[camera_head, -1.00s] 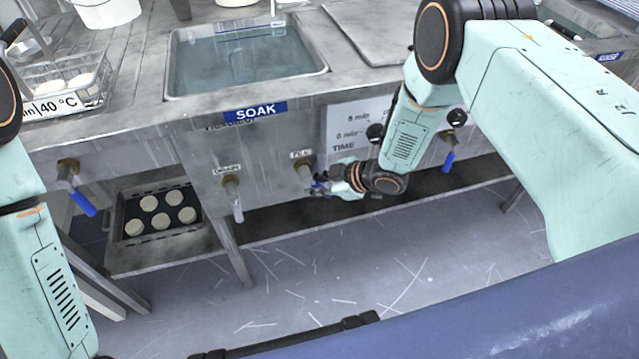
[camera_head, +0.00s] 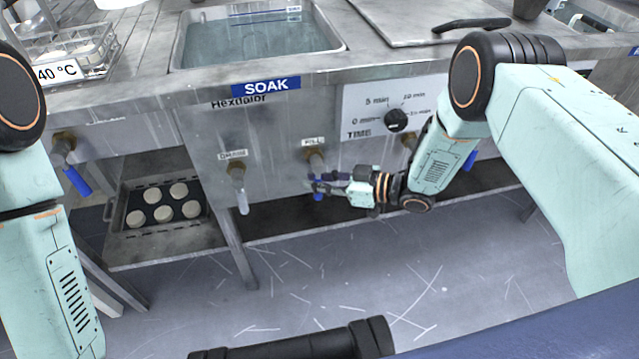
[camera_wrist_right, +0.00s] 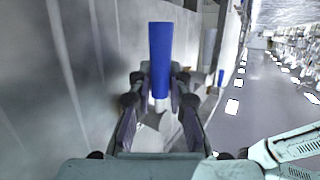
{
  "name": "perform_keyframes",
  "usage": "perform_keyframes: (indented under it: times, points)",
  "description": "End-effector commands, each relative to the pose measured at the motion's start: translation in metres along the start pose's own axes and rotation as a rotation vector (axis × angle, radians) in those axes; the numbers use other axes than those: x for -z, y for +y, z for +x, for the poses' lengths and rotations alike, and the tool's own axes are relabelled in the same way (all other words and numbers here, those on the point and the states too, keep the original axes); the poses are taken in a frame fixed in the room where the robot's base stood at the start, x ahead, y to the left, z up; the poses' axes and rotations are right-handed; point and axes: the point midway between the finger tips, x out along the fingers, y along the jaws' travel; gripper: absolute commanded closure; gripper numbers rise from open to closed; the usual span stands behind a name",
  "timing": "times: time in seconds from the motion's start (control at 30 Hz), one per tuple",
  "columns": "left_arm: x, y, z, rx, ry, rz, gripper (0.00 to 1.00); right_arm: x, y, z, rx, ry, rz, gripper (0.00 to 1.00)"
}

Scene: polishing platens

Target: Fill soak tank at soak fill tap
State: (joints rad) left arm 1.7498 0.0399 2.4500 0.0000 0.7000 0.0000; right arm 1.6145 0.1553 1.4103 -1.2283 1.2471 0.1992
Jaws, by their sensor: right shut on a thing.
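The soak tank (camera_head: 338,47) is a steel basin set in the bench top, with bluish water in it, above a blue SOAK label. On its front panel, the fill tap (camera_head: 315,160) has a brass body under a FILL label and a blue handle (camera_head: 318,196) hanging down. My right gripper (camera_head: 322,187) is shut on that blue handle, partly covering it. In the right wrist view the blue handle (camera_wrist_right: 160,60) stands between my fingers (camera_wrist_right: 160,98). My left arm shows at the left edge; its gripper is out of view.
A drain tap (camera_head: 237,180) with a pale handle is left of the fill tap. A time dial (camera_head: 396,120) is to the right. Other blue-handled taps flank them. A tray of pale discs (camera_head: 120,222) sits on the lower shelf. The floor in front is clear.

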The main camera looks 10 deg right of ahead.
Motion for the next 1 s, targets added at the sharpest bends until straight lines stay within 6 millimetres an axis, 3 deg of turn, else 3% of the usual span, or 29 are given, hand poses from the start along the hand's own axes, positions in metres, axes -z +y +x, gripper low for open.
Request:
perform_keyframes:
  times: [0.43,0.47,0.57,0.87,1.0]
  points:
    - [0.0,0.0,0.001,0.0,0.0,0.0,1.0,0.0,-0.001,0.0,0.001,0.007,0.007,1.0]
    - [0.0,0.0,0.001,0.0,0.0,0.0,1.0,0.0,-0.001,0.0,0.001,0.007,0.007,0.82]
    - [0.0,0.0,0.001,0.0,0.0,0.0,1.0,0.0,-0.001,0.0,0.001,0.007,0.006,0.73]
    - [0.0,0.0,0.001,0.0,0.0,0.0,1.0,0.0,0.0,0.0,0.0,0.006,0.005,0.72]
    - [0.0,0.0,0.001,0.0,0.0,0.0,1.0,0.0,0.001,-0.011,-0.003,0.006,0.007,0.72]
